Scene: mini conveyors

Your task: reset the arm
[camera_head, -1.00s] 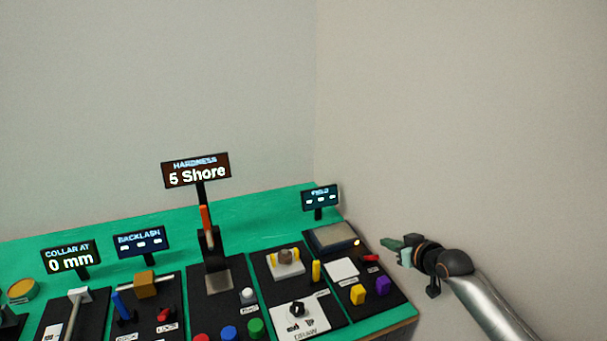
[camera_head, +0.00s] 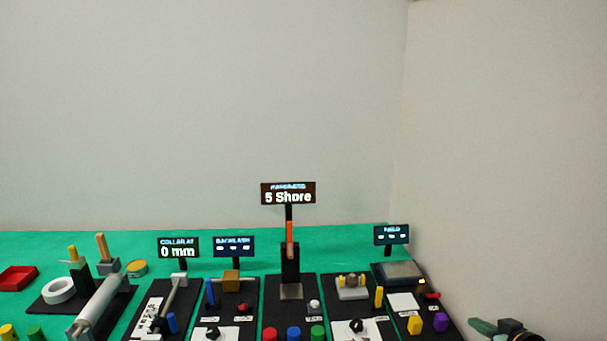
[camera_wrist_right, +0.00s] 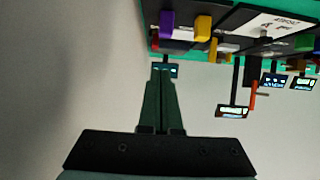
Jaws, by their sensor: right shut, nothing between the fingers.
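My right gripper (camera_head: 492,328) shows at the bottom right of the head view, off the right end of the green table (camera_head: 350,240). In the right wrist view its two green fingers (camera_wrist_right: 162,80) lie together with nothing between them. That view shows the bench upside down, with a purple block (camera_wrist_right: 166,24) and a yellow block (camera_wrist_right: 203,28) beyond the fingertips. The gripper appears apart from everything on the table. My left gripper is not in the head view.
Black station boards line the table. A display reading 5 Shore (camera_head: 288,194) stands above an orange-topped tester (camera_head: 290,240). Another display reads 0 mm (camera_head: 178,248). A roller (camera_head: 98,305), a white ring (camera_head: 59,290) and a red tray (camera_head: 17,278) are at left. Walls stand behind and at right.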

